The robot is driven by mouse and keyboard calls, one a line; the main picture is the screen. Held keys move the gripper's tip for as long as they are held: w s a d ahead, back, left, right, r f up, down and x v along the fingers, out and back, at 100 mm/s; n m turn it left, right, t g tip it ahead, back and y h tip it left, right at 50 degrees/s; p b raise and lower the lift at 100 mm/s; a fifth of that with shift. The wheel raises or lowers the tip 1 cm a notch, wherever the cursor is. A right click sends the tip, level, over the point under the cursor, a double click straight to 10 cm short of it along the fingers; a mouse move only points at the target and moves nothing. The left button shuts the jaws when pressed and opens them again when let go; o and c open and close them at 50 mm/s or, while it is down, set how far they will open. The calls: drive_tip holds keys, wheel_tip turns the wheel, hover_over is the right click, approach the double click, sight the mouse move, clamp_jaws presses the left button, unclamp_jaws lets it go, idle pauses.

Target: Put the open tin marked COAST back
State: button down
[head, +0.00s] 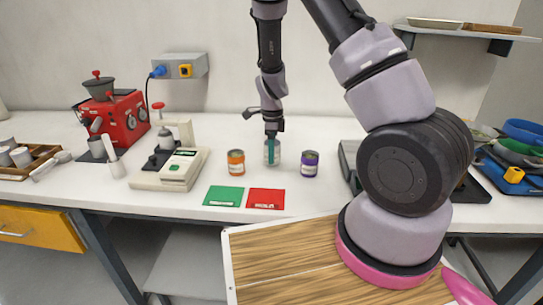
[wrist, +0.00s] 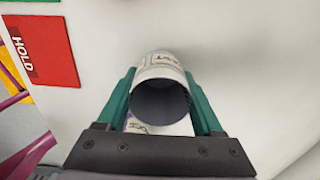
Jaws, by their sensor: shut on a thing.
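My gripper (head: 271,150) reaches down over the bench between the orange tin (head: 236,162) and the purple tin (head: 309,164). Its teal fingers are shut on a white open tin (head: 277,157). In the wrist view my gripper (wrist: 163,105) has one finger on each side of this white tin (wrist: 160,66), whose open mouth and dark, empty-looking inside face the camera. Small dark lettering shows on its side, but I cannot read COAST on it. I cannot tell whether the tin touches the bench.
A green card (head: 223,196) and a red card (head: 265,199) lie in front of the tins; the red one reads HOLD in the wrist view (wrist: 42,48). A scale-like device (head: 172,168) and a red machine (head: 118,115) stand left. A wooden board (head: 280,255) is nearer.

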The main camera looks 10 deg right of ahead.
drive_tip(key=shift+f, duration=0.7)
drive_tip(key=shift+f, duration=0.1)
drive_tip(key=shift+c, duration=0.2)
unclamp_jaws()
